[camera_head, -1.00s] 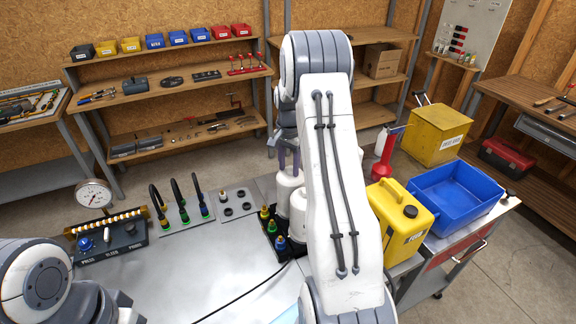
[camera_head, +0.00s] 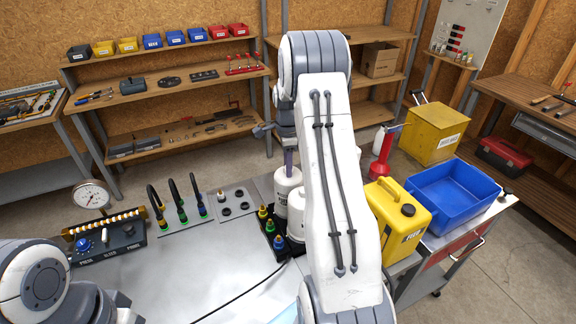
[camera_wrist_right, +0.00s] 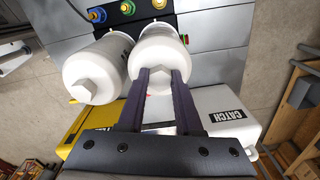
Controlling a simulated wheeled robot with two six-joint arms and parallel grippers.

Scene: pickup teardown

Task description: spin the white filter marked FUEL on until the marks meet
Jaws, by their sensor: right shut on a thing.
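Two white filters stand side by side on the black block with coloured fittings, the far one (camera_head: 288,183) and the near one (camera_head: 296,222) partly behind my right arm. Their lettering is too small or turned away to read, and no alignment marks show. My right gripper (camera_head: 288,168) points down onto the far filter. In the right wrist view its two dark fingers (camera_wrist_right: 160,80) are closed on the top of one white filter (camera_wrist_right: 160,48). The other white filter (camera_wrist_right: 97,68), with a bare hex top, stands close beside it on the left. My left gripper is out of view; only part of that arm shows.
A yellow jug (camera_head: 402,222) and a blue bin (camera_head: 455,195) are right of my right arm. A gauge (camera_head: 90,196) and black hoses (camera_head: 178,196) are at left. The front bench top (camera_head: 190,275) is mostly clear.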

